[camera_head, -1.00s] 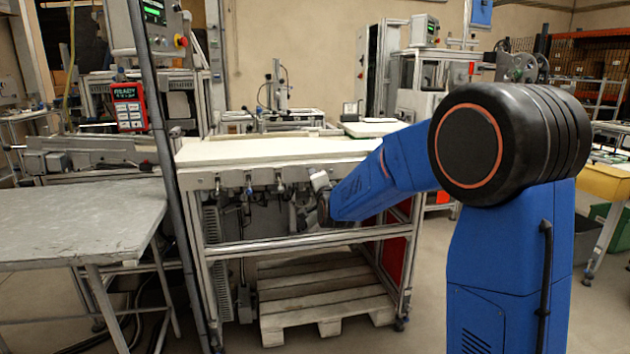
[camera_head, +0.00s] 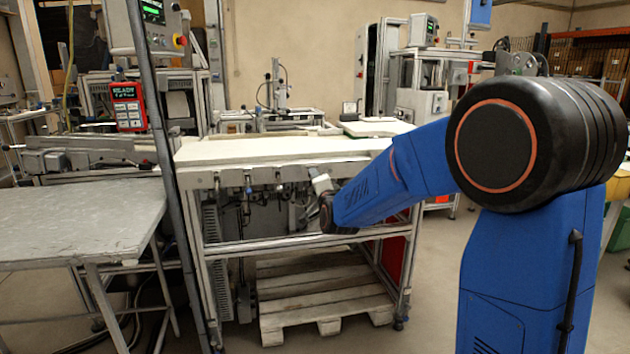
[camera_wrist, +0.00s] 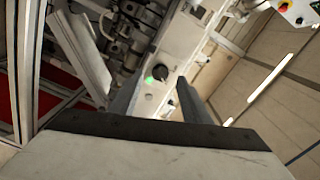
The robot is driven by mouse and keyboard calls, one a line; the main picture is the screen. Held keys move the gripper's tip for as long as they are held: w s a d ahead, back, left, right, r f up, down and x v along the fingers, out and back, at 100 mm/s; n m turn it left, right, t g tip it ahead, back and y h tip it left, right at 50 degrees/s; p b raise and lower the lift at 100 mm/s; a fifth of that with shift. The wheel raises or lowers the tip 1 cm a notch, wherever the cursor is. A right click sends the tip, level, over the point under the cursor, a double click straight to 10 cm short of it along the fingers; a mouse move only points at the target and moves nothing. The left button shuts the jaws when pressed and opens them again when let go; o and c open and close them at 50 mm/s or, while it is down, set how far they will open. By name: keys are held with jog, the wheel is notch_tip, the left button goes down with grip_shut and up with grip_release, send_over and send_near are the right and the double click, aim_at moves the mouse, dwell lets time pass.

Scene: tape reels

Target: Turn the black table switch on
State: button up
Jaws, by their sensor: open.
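A round black switch knob (camera_wrist: 160,73) sits on a pale panel strip (camera_wrist: 183,40) in the wrist view, with a small green light beside it. My gripper (camera_wrist: 158,82) is open, with one dark finger on each side of the knob in the picture. The knob shows between the fingertips, and I cannot tell how far it is from them. Which way the knob is turned is too small to read. In the head view, the end of my arm (camera_head: 328,210) is at the front of the white-topped table (camera_head: 255,150), below its top. The switch cannot be made out there.
Several small fittings hang along the table's front rail (camera_head: 248,182). A wooden pallet (camera_head: 325,307) lies under the table. A grey worktable (camera_head: 80,220) and a slanted metal post (camera_head: 165,150) stand at left. Open floor shows in front of the pallet.

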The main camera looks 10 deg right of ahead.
jog(key=s, duration=1.4)
jog(key=shift+s, duration=0.1)
jog(key=s+d+f+n+g, duration=0.2)
jog(key=s+f+n+g, duration=0.2)
jog(key=s, duration=0.9)
jog(key=s+d+f+n+g, duration=0.2)
jog(key=s+f+n+g, duration=0.2)
jog(key=s, duration=0.9)
jog(key=s+d+f+n+g, duration=0.3)
jog(key=s+f+n+g, duration=0.1)
jog(key=s, duration=0.9)
jog(key=shift+n+g, duration=0.6)
jog(key=shift+n, duration=0.5)
jog(key=shift+f, duration=0.1)
